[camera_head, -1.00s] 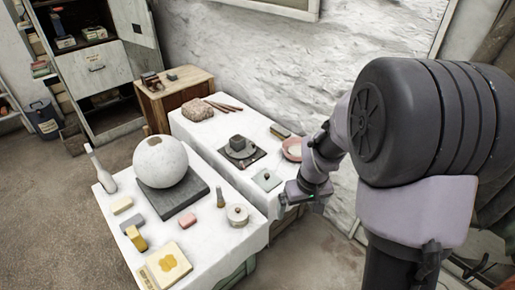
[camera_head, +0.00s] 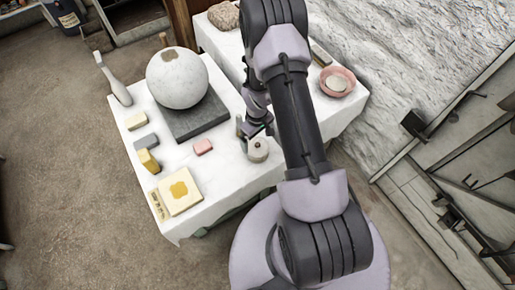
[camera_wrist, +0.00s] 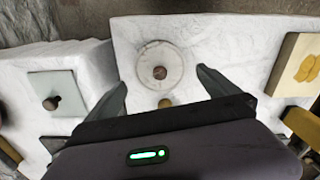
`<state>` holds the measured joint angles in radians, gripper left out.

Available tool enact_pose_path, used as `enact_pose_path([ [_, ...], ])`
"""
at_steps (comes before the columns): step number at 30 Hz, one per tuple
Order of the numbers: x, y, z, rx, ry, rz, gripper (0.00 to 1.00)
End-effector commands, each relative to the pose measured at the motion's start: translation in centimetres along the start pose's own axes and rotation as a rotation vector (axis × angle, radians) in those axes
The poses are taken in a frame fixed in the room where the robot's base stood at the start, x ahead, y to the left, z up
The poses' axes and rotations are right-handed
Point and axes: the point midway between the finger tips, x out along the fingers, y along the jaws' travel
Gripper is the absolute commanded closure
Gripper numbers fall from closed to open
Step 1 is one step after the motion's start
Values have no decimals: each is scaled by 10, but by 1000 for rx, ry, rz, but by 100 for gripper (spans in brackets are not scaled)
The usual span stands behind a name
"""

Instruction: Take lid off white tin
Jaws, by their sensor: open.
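The white tin (camera_head: 258,150) stands on the white-covered table, near its right edge in the head view. The lid sits on the tin. My gripper (camera_wrist: 162,80) is open and empty. Its two fingers point towards the tin, one to each side of the lid in the picture, apart from the knob.
A plaster sphere (camera_head: 176,77) on a dark slab (camera_head: 197,122), a pink block (camera_head: 203,146) and a yellow-marked tile (camera_head: 180,191) share the table. A square plate with a knob (camera_wrist: 57,88) lies on the second table. A pink bowl (camera_head: 337,82) stands farther back.

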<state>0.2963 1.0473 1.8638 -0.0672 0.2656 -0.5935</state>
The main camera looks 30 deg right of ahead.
Motion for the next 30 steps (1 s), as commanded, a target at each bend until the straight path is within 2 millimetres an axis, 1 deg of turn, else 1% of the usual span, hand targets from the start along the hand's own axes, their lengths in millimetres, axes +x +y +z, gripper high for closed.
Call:
enact_pose_path([
  [1,17,-1,1,0,-2,-1,0],
  [3,31,-1,2,0,-1,-1,0],
  [4,36,-1,2,0,-1,-1,0],
  [6,38,-1,2,0,-1,-1,0],
  [10,36,-1,2,0,0,-1,0],
  [11,36,-1,2,0,0,-1,2],
  [12,35,-1,2,0,0,-1,10],
  [14,35,-1,2,0,0,-1,22],
  [18,35,-1,1,0,0,-1,49],
  [19,35,-1,1,0,0,-1,50],
  [26,34,-1,1,0,0,-1,51],
  [30,20,-1,1,0,1,0,51],
])
